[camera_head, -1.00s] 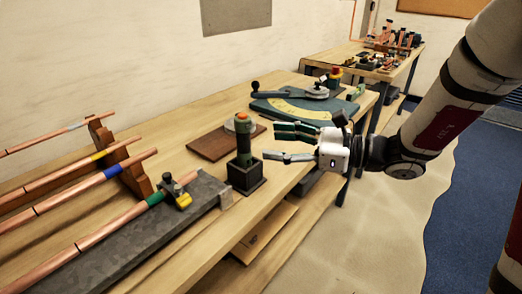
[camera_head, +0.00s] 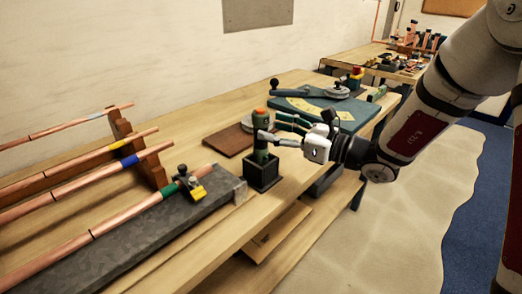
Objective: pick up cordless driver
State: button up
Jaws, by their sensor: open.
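The cordless driver (camera_head: 260,120), dark green with an orange top, stands upright in a square black holder (camera_head: 263,173) near the bench's front edge. My gripper (camera_head: 271,127) is open, coming from the right with its fingers level. One finger crosses in front of the driver's upper body; the other fingers lie to its right and a little behind. I cannot tell whether any finger touches the driver. The finger hides part of the driver's middle, and the holder hides its lower end.
A brown board (camera_head: 228,140) lies just behind the holder. A green bending tool (camera_head: 335,110) with a yellow scale lies behind my gripper. At left, copper pipes (camera_head: 100,181) rest on a wooden rack, and a grey slab (camera_head: 140,232) carries a clamp (camera_head: 190,186).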

jog(key=x, duration=0.4)
jog(key=shift+w+a+f, duration=0.25)
jog(key=shift+f, duration=0.05)
jog(key=shift+c, duration=0.4)
grip_shut()
jog(key=shift+r, duration=0.1)
notch_tip(320, 180, up, 11)
jog(key=shift+r+p, duration=0.1)
jog(key=shift+p, duration=0.85)
notch_tip(320, 180, up, 8)
jog(key=p, duration=0.6)
send_over(267, 127)
jog(key=w+a, duration=0.1)
jog(key=a, duration=0.1)
jog(key=shift+w+d, duration=0.2)
